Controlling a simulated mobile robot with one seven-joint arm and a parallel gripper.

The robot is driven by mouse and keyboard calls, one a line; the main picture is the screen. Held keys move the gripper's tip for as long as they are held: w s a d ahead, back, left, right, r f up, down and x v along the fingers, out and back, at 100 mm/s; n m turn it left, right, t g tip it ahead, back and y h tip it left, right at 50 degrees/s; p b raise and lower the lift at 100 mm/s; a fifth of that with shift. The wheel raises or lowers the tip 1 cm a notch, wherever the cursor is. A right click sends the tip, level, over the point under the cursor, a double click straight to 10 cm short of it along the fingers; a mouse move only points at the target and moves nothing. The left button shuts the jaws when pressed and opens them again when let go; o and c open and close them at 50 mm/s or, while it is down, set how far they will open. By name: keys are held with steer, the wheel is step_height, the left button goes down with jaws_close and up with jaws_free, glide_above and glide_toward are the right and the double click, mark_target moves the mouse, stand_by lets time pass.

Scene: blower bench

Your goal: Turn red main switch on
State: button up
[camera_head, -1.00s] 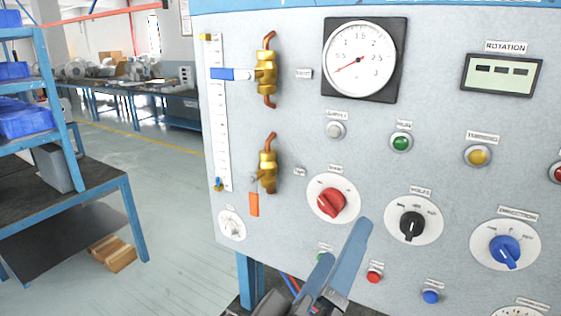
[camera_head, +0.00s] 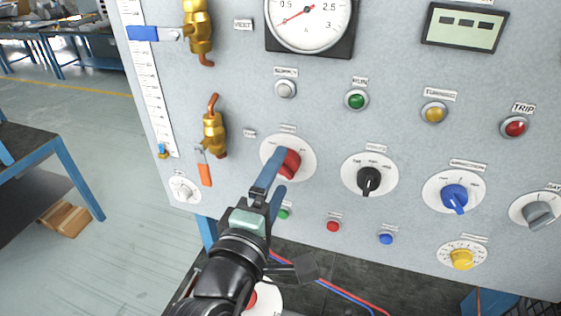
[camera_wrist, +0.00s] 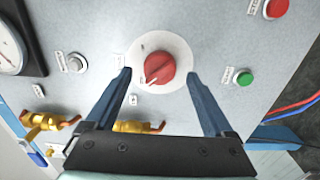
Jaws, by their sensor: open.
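The red main switch (camera_head: 289,163) is a round knob on a white disc on the grey panel. My gripper (camera_head: 276,178) is in front of it in the head view, with one blue finger overlapping part of the knob. In the wrist view the red switch (camera_wrist: 159,69) lies ahead, between and beyond the two spread blue fingers of my gripper (camera_wrist: 160,90). Its white pointer mark faces down and left there. The fingers are open, with nothing between their tips. I cannot tell whether a finger touches the disc.
A black knob (camera_head: 369,181) and a blue knob (camera_head: 454,198) are to the right. Below are small green (camera_head: 284,213), red (camera_head: 332,226) and blue (camera_head: 386,238) buttons. A brass valve with an orange handle (camera_head: 205,174) is on the left.

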steer(key=shift+x, duration=1.1)
steer(key=c, duration=1.4)
